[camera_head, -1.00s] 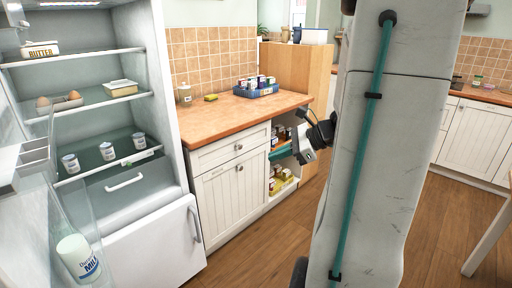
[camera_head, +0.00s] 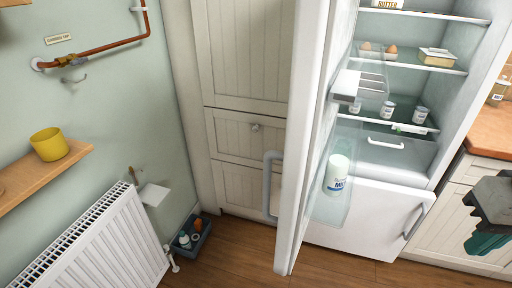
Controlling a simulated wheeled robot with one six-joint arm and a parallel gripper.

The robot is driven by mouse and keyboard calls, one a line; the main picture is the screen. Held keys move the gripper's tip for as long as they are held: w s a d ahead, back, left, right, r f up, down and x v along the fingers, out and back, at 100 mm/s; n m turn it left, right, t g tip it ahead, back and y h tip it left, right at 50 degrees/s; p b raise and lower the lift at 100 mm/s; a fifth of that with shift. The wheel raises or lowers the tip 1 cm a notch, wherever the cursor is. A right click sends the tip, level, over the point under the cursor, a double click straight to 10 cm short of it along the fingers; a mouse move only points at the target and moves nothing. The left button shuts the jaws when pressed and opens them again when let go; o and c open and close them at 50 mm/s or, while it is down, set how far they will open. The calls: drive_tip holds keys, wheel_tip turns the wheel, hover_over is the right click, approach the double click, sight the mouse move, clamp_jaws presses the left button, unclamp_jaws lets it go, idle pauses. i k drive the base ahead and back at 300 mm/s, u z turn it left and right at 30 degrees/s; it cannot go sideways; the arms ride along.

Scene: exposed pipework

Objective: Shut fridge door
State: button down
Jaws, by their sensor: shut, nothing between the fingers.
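The fridge door (camera_head: 306,140) stands wide open in the middle of the view, seen nearly edge-on. Its grey bar handle (camera_head: 269,185) is on the left, outer face. Door shelves on the inner side hold a milk bottle (camera_head: 338,174). The fridge interior (camera_head: 392,152) is open to view, with a butter box, eggs and several small pots on its shelves. My gripper (camera_head: 485,243), dark grey with teal fingers, is at the right edge, partly cut off. It is shut and empty, in front of the counter unit and well apart from the door and handle.
A white freezer door (camera_head: 365,220) below the fridge is closed. Cream cupboards (camera_head: 245,60) stand behind the door. At left are a radiator (camera_head: 95,240), a wooden shelf (camera_head: 40,177) with a yellow pot, and a floor caddy (camera_head: 190,238). Wooden floor in front is clear.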

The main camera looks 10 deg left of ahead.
sight(321, 80)
drive_tip(key=u, duration=1.4)
drive_tip(key=k, duration=0.45)
drive_tip(key=z, duration=0.5)
